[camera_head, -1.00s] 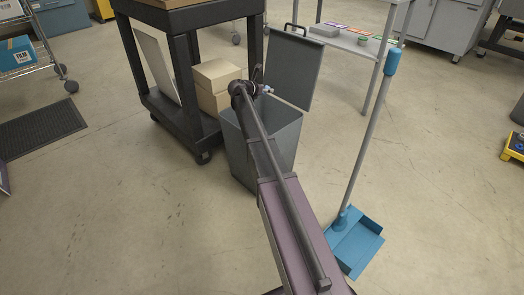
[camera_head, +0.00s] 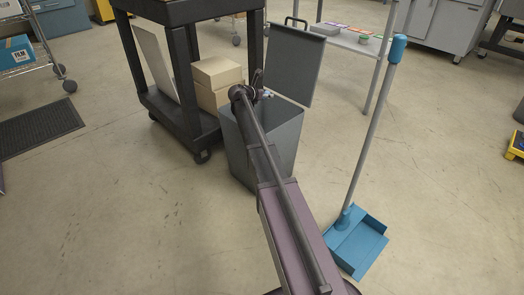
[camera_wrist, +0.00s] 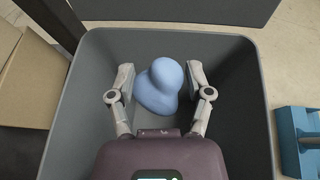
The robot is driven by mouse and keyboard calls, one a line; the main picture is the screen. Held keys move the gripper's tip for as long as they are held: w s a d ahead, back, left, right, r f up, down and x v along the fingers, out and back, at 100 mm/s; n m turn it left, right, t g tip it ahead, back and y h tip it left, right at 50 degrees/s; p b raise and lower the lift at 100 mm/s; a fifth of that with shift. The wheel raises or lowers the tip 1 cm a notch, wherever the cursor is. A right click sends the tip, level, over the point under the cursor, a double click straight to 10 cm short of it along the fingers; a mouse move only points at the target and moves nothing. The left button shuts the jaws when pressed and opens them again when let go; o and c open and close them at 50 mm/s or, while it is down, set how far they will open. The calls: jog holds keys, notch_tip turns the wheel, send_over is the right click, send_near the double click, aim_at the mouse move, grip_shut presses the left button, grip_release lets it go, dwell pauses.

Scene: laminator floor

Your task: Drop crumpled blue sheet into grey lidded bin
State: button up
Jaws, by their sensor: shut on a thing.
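The grey bin (camera_head: 293,138) stands on the floor ahead of me with its lid (camera_head: 290,66) swung up at the back. In the wrist view the bin's rim (camera_wrist: 248,60) frames my gripper, which is over the open mouth. My gripper (camera_wrist: 160,82) is shut on the crumpled blue sheet (camera_wrist: 165,85), a smooth pale blue lump between its two fingers. In the head view my own arm hides most of the gripper and the sheet. I cannot tell exactly how far the sheet is above the bin's floor.
A black cart (camera_head: 196,143) with cardboard boxes (camera_head: 217,72) stands just left of the bin. A blue long-handled dustpan (camera_head: 357,240) stands to the right. A metal table (camera_head: 352,40) is behind. The floor in front on the left is clear.

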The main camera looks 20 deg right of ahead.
jog(key=shift+f+b, duration=0.3)
jog(key=shift+f, duration=0.25)
jog(key=o, duration=0.7)
jog(key=shift+o, duration=0.2)
jog(key=s+a+r+m+g+y+p, duration=0.2)
jog(key=s+a+m+y+p, duration=0.2)
jog(key=s+a+m+p, duration=0.7)
jog(key=s+a+r+m+g+y+p, duration=0.15)
jog(key=s+a+m+y, duration=0.5)
jog(key=s, duration=1.05)
jog(key=s+a+r+m+g+y+p, duration=0.25)
jog(key=s+a+m+p, duration=0.3)
jog(key=s+a, duration=0.7)
notch_tip(320, 180, up, 37)
jog(key=s+d+p, duration=0.1)
jog(key=p, duration=3.5)
jog(key=shift+s+d+h+p, duration=0.15)
jog(key=shift+d+h+p, duration=0.15)
jog(key=shift+d+h, duration=0.1)
